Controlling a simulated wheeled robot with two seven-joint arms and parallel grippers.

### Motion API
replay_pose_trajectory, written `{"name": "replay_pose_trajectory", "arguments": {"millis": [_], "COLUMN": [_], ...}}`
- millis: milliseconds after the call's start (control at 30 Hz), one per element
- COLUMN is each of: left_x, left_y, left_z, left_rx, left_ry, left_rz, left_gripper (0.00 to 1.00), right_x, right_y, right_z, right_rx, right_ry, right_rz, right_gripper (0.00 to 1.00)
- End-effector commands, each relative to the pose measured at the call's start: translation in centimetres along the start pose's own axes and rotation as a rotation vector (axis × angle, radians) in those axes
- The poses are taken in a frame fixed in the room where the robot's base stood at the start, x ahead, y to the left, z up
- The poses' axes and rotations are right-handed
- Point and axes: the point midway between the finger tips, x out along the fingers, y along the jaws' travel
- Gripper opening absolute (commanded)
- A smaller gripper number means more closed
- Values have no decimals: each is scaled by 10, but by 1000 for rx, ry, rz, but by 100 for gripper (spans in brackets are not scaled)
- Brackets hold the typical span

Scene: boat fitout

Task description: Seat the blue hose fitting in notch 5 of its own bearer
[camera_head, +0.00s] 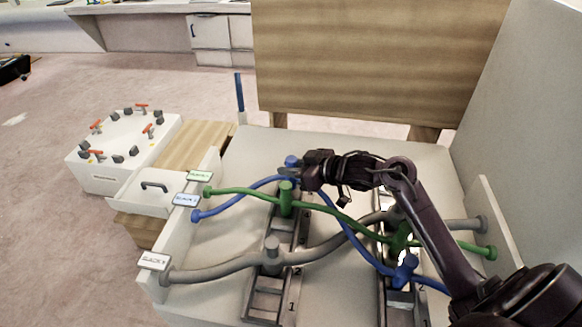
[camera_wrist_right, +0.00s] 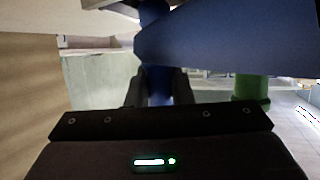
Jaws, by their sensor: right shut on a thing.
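The blue hose (camera_head: 235,200) runs from its left end up to my right gripper (camera_head: 290,171), then down to the right bearer. My right gripper is shut on the blue hose fitting (camera_head: 291,160) at the far end of the left bearer (camera_head: 265,303). In the right wrist view the blue fitting (camera_wrist_right: 158,88) stands between the fingers, with the thick blue hose across above it. Whether it sits in a notch is hidden. Another blue fitting (camera_head: 405,270) is on the right bearer (camera_head: 388,312). On the left bearer, numbers 1 and 2 show at the near end. My left gripper is out of view.
A green hose (camera_head: 345,220) with a green fitting (camera_head: 285,197) and a grey hose (camera_head: 215,267) with a grey fitting (camera_head: 271,248) cross the bearers nearby. A wooden panel (camera_head: 380,70) stands behind, a pale wall (camera_head: 530,120) at right. A white box (camera_head: 120,150) stands at left.

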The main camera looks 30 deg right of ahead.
Motion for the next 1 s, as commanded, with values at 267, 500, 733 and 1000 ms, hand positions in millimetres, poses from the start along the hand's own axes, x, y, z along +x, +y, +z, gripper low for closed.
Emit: {"name": "replay_pose_trajectory", "arguments": {"millis": [267,500,733,1000], "left_x": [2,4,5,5], "left_y": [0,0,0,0], "left_z": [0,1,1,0], "left_rx": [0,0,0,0], "left_ry": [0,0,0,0], "left_rz": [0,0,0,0], "left_gripper": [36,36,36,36], "right_x": [2,4,5,5], "right_y": [0,0,0,0], "right_z": [4,8,10,11], "right_rx": [1,1,0,0], "right_ry": [1,1,1,0], "right_rz": [0,0,0,0], "right_gripper": [0,0,29,45]}}
